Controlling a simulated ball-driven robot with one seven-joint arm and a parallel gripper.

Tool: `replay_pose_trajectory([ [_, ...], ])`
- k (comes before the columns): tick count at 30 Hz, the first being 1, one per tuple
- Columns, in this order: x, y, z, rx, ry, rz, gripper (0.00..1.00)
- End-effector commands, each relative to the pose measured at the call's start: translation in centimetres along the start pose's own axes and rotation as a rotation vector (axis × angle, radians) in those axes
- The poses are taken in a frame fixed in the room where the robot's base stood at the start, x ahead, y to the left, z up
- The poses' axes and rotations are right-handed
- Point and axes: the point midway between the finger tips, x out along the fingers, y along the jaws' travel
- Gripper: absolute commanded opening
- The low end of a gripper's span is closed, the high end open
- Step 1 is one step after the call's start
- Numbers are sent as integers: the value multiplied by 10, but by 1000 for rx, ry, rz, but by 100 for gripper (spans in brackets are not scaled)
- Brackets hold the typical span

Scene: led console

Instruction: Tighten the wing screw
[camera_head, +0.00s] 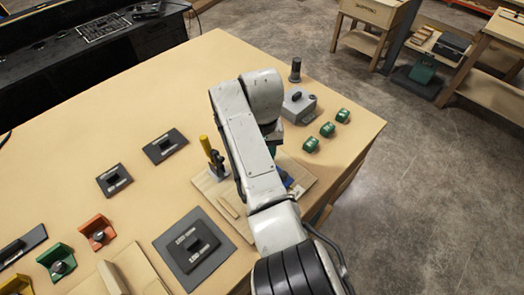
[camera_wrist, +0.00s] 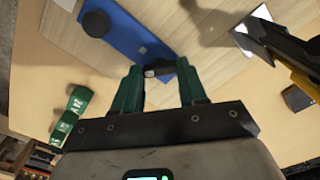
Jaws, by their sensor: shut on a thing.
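In the wrist view, the wing screw (camera_wrist: 160,68) is a small dark grey piece at one end of a blue block (camera_wrist: 125,35). My gripper (camera_wrist: 161,74) has its two green fingers on either side of it and is shut on it. The screw's lower part is hidden. A dark round knob (camera_wrist: 97,23) sits at the block's other end. In the head view, a bit of the blue block (camera_head: 297,188) shows on a wooden board (camera_head: 305,172); my arm hides the screw and most of my gripper.
A yellow-handled toggle clamp (camera_head: 212,158) stands on the board, left of my arm; it also shows at the right of the wrist view (camera_wrist: 280,45). A grey box (camera_head: 299,104) and several green blocks (camera_head: 327,129) lie right. A dark switch plate (camera_head: 193,247) lies front left.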

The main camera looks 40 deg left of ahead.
Motion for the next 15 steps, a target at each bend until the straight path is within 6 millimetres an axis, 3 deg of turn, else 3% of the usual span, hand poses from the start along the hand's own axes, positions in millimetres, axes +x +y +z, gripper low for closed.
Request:
replay_pose_trajectory([
  [5,-7,1,-4,-1,15,2,11],
  [6,-7,1,-4,-1,14,2,44],
  [15,-3,0,-2,-1,6,1,68],
])
